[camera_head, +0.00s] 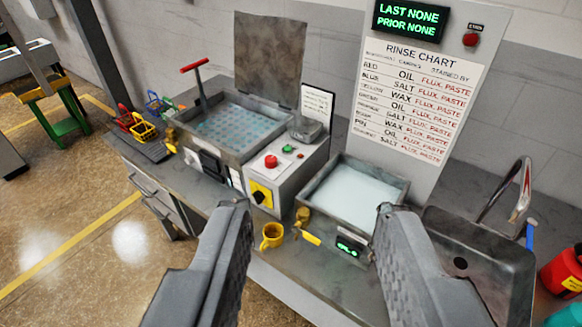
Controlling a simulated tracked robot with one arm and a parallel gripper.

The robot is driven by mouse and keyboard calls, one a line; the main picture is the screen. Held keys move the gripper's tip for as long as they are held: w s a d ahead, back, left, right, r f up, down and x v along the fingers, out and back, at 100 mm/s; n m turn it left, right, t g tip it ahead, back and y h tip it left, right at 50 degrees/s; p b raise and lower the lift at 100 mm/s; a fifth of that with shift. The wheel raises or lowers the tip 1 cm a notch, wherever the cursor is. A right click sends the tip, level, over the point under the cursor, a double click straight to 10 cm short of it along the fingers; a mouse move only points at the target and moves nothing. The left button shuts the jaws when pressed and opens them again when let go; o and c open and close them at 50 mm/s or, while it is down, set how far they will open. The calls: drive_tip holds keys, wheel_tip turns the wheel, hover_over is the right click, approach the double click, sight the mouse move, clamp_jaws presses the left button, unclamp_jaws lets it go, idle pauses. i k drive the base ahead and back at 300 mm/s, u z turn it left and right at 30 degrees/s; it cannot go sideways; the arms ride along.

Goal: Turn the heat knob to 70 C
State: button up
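My gripper (315,206) is open, with its two grey ridged fingers wide apart in the lower middle and nothing between them. It is in front of the wash bench. A black rotary knob (262,196) on a yellow square plate sits on the front of a grey control box (303,169), just beyond and left of my left fingertip. I cannot read a temperature scale there, so I cannot tell if it is the heat knob. A red button (271,161) and a green button (288,149) are on the box top. A dark panel (211,166) is left of it.
A tank (245,154) with blue-green liquid has its lid raised. A second basin (398,184) has a green-digit display (349,246) in front. A yellow cup (272,236), sink (486,270) and faucet (524,188) are near. A rinse chart (418,95) stands behind.

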sight(270, 161)
drive_tip(key=z, duration=0.4)
drive_tip(key=k, duration=1.1)
drive_tip(key=z, duration=0.55)
drive_tip(key=i, duration=1.9)
drive_tip(key=u, duration=1.2)
drive_tip(key=i, duration=0.6)
drive_tip(key=u, duration=0.45)
